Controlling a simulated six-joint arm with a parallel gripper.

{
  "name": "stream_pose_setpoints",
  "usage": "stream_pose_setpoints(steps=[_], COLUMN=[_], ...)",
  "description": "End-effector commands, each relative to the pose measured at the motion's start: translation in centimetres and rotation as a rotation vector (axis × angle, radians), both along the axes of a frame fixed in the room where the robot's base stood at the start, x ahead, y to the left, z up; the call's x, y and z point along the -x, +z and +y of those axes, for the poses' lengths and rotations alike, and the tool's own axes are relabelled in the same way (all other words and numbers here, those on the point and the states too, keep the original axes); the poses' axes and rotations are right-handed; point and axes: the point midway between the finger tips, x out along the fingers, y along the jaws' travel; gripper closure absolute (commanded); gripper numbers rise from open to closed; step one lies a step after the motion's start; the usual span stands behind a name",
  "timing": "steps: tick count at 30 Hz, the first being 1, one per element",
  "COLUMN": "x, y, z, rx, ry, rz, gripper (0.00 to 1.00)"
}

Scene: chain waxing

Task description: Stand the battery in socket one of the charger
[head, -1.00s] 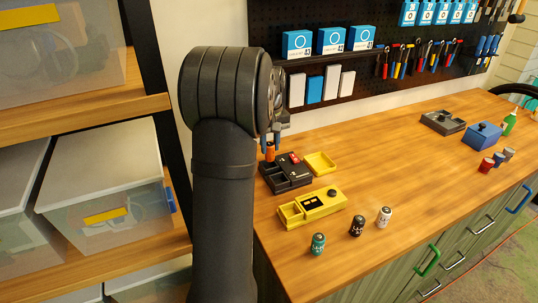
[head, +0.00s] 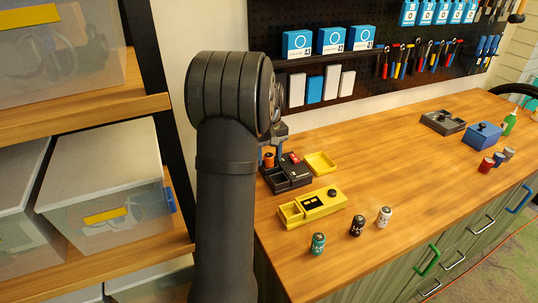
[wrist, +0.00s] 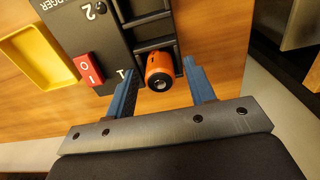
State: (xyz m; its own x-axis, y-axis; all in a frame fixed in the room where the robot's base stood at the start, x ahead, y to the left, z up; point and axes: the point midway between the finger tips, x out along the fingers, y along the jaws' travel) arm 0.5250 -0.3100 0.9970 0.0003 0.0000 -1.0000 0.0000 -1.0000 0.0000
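The orange battery (head: 268,160) stands upright, as far as I can tell, at the left end of the dark charger (head: 293,174). In the wrist view the battery (wrist: 160,68) sits in the end compartment beside the "1" mark on the charger (wrist: 103,32), with its dark-ringed end towards the camera. How deep it sits is hidden. My gripper (wrist: 160,72) has its blue fingers on either side of the battery, with a gap on both sides. The gripper is open and also shows in the head view (head: 275,146), partly behind my arm.
A yellow tray (head: 321,161) lies beside the charger. A yellow device (head: 324,202) stands in front of it. Teal (head: 318,243), black (head: 357,226) and white (head: 385,217) batteries stand nearer the front edge. The middle of the bench is clear.

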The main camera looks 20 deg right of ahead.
Motion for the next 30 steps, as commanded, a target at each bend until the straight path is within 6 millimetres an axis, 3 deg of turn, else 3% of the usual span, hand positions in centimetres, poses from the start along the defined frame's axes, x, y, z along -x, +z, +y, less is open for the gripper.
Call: stream_pose_setpoints(steps=[6, 10, 21, 30], x=[0.0, 0.0, 0.0, 0.0], y=[0.2, 1.4, 9.0, 12.2], z=[0.0, 0.0, 0.0, 0.0], rx=[0.0, 0.002, 0.002, 0.001], ry=[0.0, 0.0, 0.0, 0.0], rz=[-0.001, -0.003, -0.003, -0.001], gripper=[0.5, 0.5, 0.5, 0.5])
